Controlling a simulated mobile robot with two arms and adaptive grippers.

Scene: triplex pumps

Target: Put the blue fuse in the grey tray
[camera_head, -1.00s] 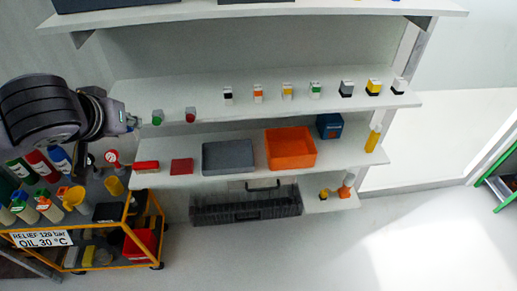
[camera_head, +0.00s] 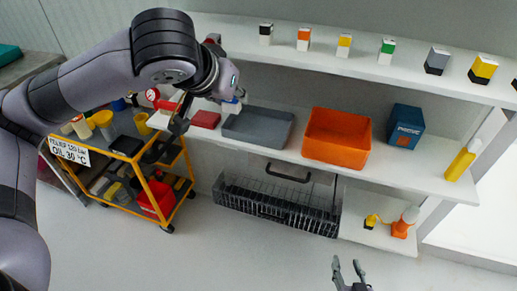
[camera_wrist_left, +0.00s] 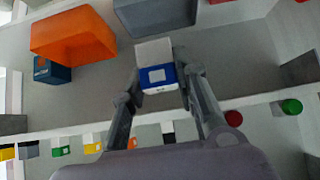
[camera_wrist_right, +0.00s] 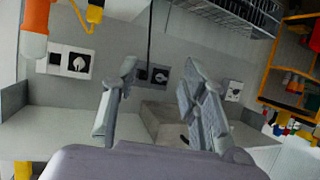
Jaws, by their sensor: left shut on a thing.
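The blue fuse (camera_wrist_left: 158,76), a block with a white top part and a blue band, sits between the fingers of my left gripper (camera_wrist_left: 161,84). In the head view the left gripper (camera_head: 238,92) is by the back left corner of the grey tray (camera_head: 253,138), and the fuse (camera_head: 231,106) shows partly below it. In the left wrist view the grey tray (camera_wrist_left: 160,15) lies just beyond the fuse; I cannot tell the height between them. My right gripper (camera_head: 348,272) is open and empty at the bottom of the head view; its spread fingers show in the right wrist view (camera_wrist_right: 158,75).
An orange bin (camera_head: 338,137) and a blue box (camera_head: 405,126) stand right of the tray on the same shelf. A red item (camera_head: 205,119) lies left of it. The upper shelf holds several coloured blocks. A wire basket (camera_head: 280,203) hangs below; a yellow cart (camera_head: 165,205) stands left.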

